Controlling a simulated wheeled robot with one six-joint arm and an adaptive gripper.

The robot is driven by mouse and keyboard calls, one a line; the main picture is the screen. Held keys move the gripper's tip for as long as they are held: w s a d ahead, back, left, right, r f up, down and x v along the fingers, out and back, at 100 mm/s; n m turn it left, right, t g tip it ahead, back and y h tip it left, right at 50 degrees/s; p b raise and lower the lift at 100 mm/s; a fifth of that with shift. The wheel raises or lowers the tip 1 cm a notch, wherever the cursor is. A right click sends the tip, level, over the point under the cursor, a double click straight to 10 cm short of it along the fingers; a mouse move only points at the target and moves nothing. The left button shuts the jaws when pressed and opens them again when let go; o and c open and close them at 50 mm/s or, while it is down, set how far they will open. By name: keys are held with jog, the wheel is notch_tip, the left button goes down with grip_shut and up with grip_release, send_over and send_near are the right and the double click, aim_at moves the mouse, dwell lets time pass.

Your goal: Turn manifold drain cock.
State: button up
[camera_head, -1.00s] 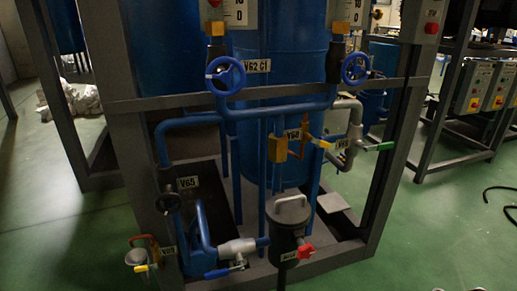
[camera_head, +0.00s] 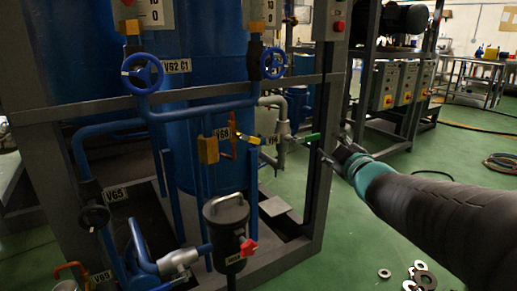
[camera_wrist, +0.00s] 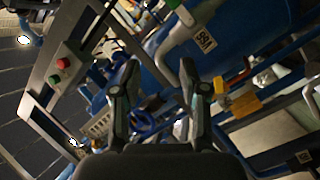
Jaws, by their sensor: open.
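Several cocks sit on the blue pipe frame; I cannot tell which is the manifold drain cock. In the wrist view my gripper (camera_wrist: 157,92) is open, with nothing visibly held. A yellow-and-red handle (camera_wrist: 222,92) and brass body (camera_wrist: 245,104) show right of its fingers.
A dark lidded pot (camera_head: 228,228) with a red handle (camera_head: 249,247) stands low in front. Grey frame posts (camera_head: 322,150) rise beside my arm. Blue handwheels (camera_head: 142,74) are higher up. Metal rings (camera_head: 422,278) lie on the green floor at right.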

jog(key=w+a+f+n+y+b, duration=0.1)
jog(key=w+a+f+n+y, duration=0.1)
jog(key=a+n+y, duration=0.25)
jog(key=n+g+y+b, duration=0.2)
jog(key=n+g+y, duration=0.4)
jog(key=n+y, duration=0.2)
send_near(256, 141)
jog(key=shift+m+t, duration=0.25)
jog(key=shift+t, duration=0.05)
jog(key=x, duration=1)
jog(key=shift+w+a+f, duration=0.1)
jog(key=shift+a+f, duration=0.05)
jog(key=shift+a, duration=0.2)
grip_shut()
